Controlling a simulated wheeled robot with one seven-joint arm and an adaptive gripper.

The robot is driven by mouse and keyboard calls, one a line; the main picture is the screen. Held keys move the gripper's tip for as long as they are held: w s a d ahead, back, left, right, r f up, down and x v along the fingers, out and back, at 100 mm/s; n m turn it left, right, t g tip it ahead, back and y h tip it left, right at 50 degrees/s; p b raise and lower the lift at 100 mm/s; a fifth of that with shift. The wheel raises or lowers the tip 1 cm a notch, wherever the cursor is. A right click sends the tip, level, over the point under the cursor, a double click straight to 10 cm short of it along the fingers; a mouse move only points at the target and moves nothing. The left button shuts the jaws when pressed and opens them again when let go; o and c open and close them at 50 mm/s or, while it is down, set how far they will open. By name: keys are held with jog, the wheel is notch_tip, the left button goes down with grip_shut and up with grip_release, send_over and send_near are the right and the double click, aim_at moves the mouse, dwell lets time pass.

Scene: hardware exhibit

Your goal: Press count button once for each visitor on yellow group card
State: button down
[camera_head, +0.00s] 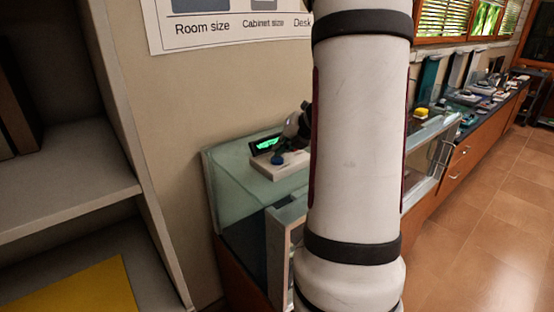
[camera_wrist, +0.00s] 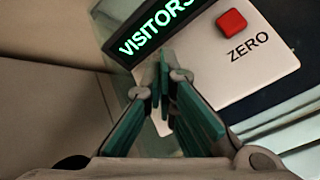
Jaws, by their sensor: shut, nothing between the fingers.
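The visitor counter (camera_head: 283,169) is a white slab with a dark, green-lit display (camera_head: 266,145), on a glass-topped case. In the wrist view its display reads "VISITORS" (camera_wrist: 155,25), and a red button (camera_wrist: 232,21) sits above the label "ZERO". My gripper (camera_wrist: 163,80) is shut and empty, its teal-padded fingers over the slab, left of the red button. In the head view a small blue spot (camera_head: 277,160) shows by my gripper; I cannot tell whether it is a button or a finger pad. No count button is clear in the wrist view. No card with visitors is readable.
A yellow flat surface (camera_head: 85,290) lies in the shelf unit (camera_head: 65,195) at left. A wall poster (camera_head: 225,25) hangs behind. More exhibits, including a yellow-topped one (camera_head: 421,113), line the counter at right. Tiled floor (camera_head: 495,200) is open at far right. My arm blocks the middle.

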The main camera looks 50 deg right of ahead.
aim_at(280, 158)
jog(key=shift+f+b, duration=0.3)
jog(key=shift+f, duration=0.15)
dwell(0.5)
jog(key=shift+r, duration=0.1)
jog(key=shift+r+p, duration=0.85)
jog(key=shift+r, duration=0.1)
notch_tip(280, 158, up, 5)
jog(key=p, duration=0.4)
jog(key=shift+s+p, duration=0.1)
jog(key=shift+p, duration=0.25)
dwell(0.7)
